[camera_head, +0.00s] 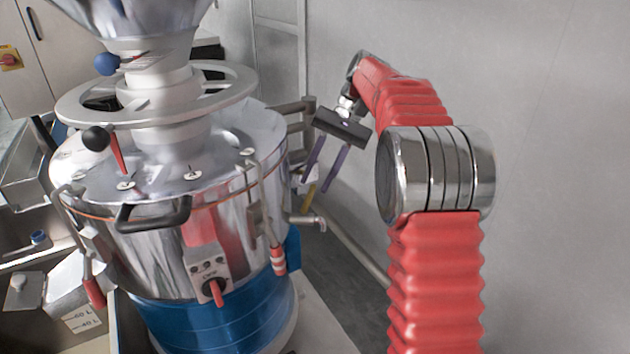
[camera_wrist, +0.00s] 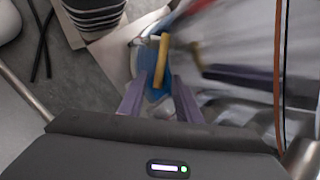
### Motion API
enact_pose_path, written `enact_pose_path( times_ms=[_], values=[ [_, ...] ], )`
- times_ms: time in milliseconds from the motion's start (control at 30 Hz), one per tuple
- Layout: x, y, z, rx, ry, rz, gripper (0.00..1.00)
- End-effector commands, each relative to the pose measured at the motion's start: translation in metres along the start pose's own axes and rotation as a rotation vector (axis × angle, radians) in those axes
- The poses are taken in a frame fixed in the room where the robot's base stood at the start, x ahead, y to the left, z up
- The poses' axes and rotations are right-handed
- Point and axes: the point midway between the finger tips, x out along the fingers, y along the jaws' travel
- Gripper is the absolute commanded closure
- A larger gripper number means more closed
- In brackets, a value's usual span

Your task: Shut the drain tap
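The drain tap is a short metal spout (camera_head: 308,220) low on the right side of the steel vessel. Its yellow lever (camera_head: 307,197) stands up above the spout, partly hidden near my fingers. In the wrist view the yellow lever (camera_wrist: 163,60) appears just past my fingertips, roughly between them. My gripper (camera_head: 314,185) is open, its two purple fingers apart and pointing down over the lever. In the wrist view my gripper (camera_wrist: 158,77) shows nothing clearly held. Whether a finger touches the lever I cannot tell.
The steel vessel (camera_head: 150,260) with its blue base (camera_head: 215,325) fills the left. A red-gripped clamp handle (camera_head: 278,260) hangs near the tap. A pipe (camera_head: 355,248) runs along the wall behind. Open floor (camera_head: 335,285) lies right of the vessel.

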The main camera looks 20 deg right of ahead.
Motion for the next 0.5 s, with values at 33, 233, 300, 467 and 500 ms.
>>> enact_pose_path(
  times_ms=[33,233,300,467,500],
  values=[
    [-0.005,0.0,0.0,0.0,0.001,0.0,0.69],
    [-0.029,0.001,0.0,0.001,0.0,0.0,0.69],
    [-0.037,0.002,0.0,0.002,0.0,0.0,0.69],
    [-0.052,0.002,0.001,0.001,-0.001,0.0,0.69],
    [-0.054,0.002,0.001,0.001,-0.001,0.0,0.69]
  ],
)
